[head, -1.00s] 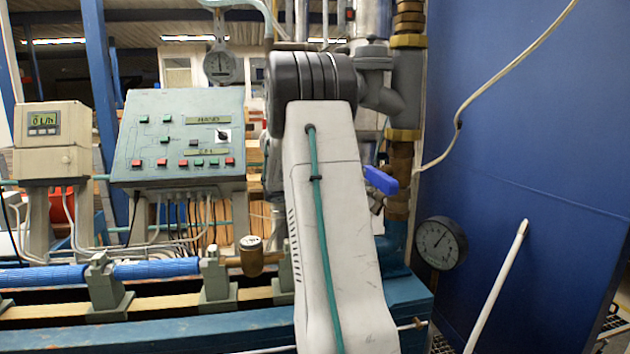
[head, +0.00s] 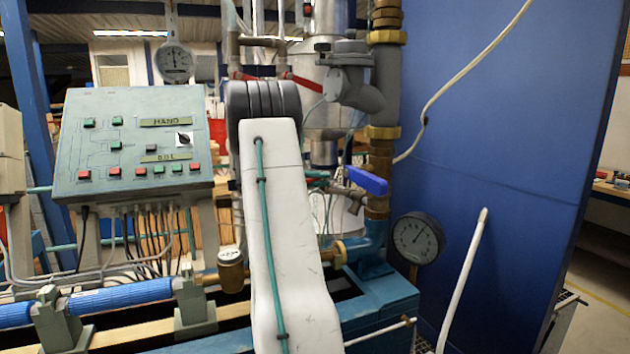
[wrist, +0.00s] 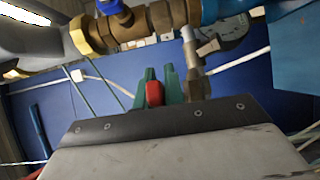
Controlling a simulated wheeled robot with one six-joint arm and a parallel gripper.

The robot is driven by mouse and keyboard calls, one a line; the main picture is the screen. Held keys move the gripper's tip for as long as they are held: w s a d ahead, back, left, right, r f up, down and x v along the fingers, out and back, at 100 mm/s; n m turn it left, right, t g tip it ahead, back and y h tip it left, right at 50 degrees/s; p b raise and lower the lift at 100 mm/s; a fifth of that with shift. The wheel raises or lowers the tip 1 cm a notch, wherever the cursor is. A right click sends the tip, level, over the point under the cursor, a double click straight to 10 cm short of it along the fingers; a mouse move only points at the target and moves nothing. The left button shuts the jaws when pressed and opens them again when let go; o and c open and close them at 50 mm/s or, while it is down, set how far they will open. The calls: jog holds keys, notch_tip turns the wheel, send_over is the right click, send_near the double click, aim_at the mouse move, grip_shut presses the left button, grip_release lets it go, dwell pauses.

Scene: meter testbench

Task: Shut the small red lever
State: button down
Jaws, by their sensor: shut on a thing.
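The small red lever (wrist: 154,93) shows in the wrist view as a short red piece between the two green fingers of my gripper (wrist: 158,75). The fingers are close together, and my gripper is shut on it. My dark wrist plate hides its lower part, and its angle is hard to tell. In the head view my white arm hides much of the area around my gripper, and I cannot clearly make out the lever there.
A blue valve handle (head: 367,181) juts from the brass and grey pipe at the right, near my arm. A round gauge (head: 418,238) and a blue wall (head: 500,150) are right of it. A control panel (head: 135,145) stands at the left.

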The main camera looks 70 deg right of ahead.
jog(key=shift+w, duration=0.35)
jog(key=c, duration=1.8)
grip_release()
jog(key=shift+o, duration=0.2)
jog(key=shift+w+a, duration=0.2)
jog(key=shift+w, duration=0.05)
jog(key=shift+s, duration=0.1)
jog(key=shift+s+d, duration=0.1)
jog(key=shift+d, duration=0.05)
